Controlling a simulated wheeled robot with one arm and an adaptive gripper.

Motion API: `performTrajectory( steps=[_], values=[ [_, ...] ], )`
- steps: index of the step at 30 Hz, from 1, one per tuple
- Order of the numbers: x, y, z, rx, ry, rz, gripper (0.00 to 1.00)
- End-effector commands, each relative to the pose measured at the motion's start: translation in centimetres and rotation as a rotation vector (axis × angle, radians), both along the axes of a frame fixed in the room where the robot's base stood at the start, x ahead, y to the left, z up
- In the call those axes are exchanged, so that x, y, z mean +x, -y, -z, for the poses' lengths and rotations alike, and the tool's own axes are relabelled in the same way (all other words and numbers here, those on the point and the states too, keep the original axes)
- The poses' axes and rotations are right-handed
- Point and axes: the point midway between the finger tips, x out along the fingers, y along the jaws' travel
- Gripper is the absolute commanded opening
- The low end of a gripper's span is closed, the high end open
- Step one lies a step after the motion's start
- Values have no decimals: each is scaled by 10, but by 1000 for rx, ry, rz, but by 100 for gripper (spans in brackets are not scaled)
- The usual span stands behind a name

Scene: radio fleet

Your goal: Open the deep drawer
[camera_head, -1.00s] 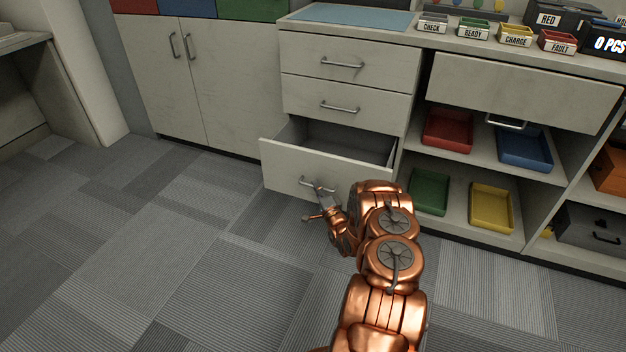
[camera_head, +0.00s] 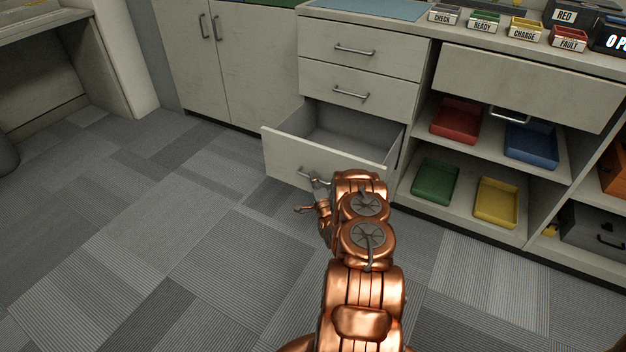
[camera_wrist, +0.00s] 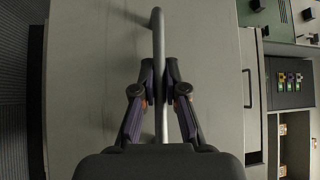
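The deep drawer (camera_head: 322,159) is the lowest of three in the pale cabinet. It stands well out from the cabinet, and its empty grey inside (camera_head: 350,132) shows. My gripper (camera_head: 316,184) is at the bar handle on the drawer's front. In the wrist view, the handle (camera_wrist: 157,40) runs upright between the two fingertips of my gripper (camera_wrist: 160,70), which are closed in around it. The drawer front (camera_wrist: 95,85) fills much of that view. My arm hides the front's lower right part in the head view.
Two shut drawers (camera_head: 355,89) are above. Open shelves to the right hold a red tray (camera_head: 456,119), a blue tray (camera_head: 531,146), a green tray (camera_head: 435,181) and a yellow tray (camera_head: 497,203). The carpet (camera_head: 180,230) in front and to the left is clear.

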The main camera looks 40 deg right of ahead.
Motion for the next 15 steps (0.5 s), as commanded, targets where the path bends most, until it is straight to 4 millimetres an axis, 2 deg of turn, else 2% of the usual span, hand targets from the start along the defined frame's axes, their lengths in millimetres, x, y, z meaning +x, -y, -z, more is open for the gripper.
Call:
performTrajectory(
  steps=[1,7,15],
  values=[
    [1,-1,0,1,0,-3,16],
    [1,-1,0,0,0,-1,37],
    [1,-2,0,0,0,-2,37]
  ],
)
